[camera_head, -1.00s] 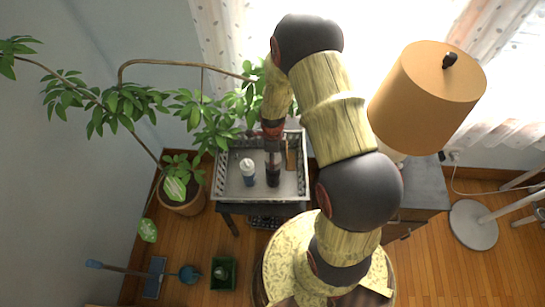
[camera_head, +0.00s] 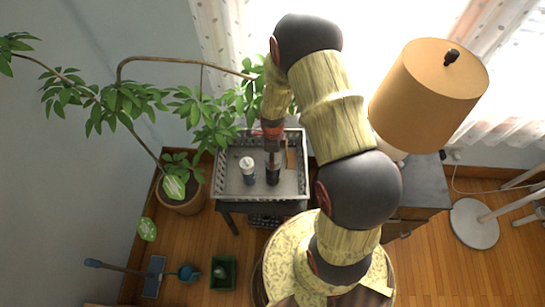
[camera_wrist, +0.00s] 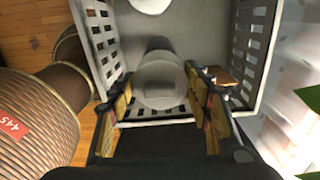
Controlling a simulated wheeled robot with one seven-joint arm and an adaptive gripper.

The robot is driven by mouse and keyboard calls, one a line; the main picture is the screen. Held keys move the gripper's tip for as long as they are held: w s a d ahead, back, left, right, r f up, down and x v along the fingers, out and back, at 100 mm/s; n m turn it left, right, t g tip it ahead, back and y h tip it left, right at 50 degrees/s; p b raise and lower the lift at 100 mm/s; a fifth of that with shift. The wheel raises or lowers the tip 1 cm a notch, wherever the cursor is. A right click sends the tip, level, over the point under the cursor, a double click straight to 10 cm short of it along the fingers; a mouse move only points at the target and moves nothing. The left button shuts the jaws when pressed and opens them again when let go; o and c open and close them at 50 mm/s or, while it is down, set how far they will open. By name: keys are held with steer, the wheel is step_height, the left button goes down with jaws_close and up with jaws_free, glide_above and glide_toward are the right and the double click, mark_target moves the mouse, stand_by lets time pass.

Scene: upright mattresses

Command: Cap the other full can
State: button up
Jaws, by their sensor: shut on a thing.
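A dark can (camera_head: 273,176) stands upright in the grey tray (camera_head: 228,191). To its left stands a blue and white can with a white top (camera_head: 248,169); its white top also shows at the upper edge of the wrist view (camera_wrist: 150,5). My gripper (camera_head: 272,149) points down over the dark can. In the wrist view my gripper (camera_wrist: 160,95) is shut on a pale round cap (camera_wrist: 160,82). The dark can (camera_wrist: 158,45) shows just beyond the cap, nearly in line with it. I cannot tell whether the cap touches the can.
A brown flat item (camera_head: 291,155) lies at the tray's right side. The tray has raised slotted walls. A potted plant (camera_head: 181,191) stands to the left, with leafy branches near the tray. A tan lamp (camera_head: 425,85) stands to the right. The tray's front left is clear.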

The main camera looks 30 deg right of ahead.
steer(key=shift+f+b, duration=0.9)
steer(key=shift+f, duration=0.55)
steer(key=shift+c, duration=0.2)
stand_by(0.6)
steer(key=o, duration=0.9)
steer(key=shift+r, duration=0.1)
steer(key=shift+r+p, duration=2.4)
steer(key=shift+r, duration=1.05)
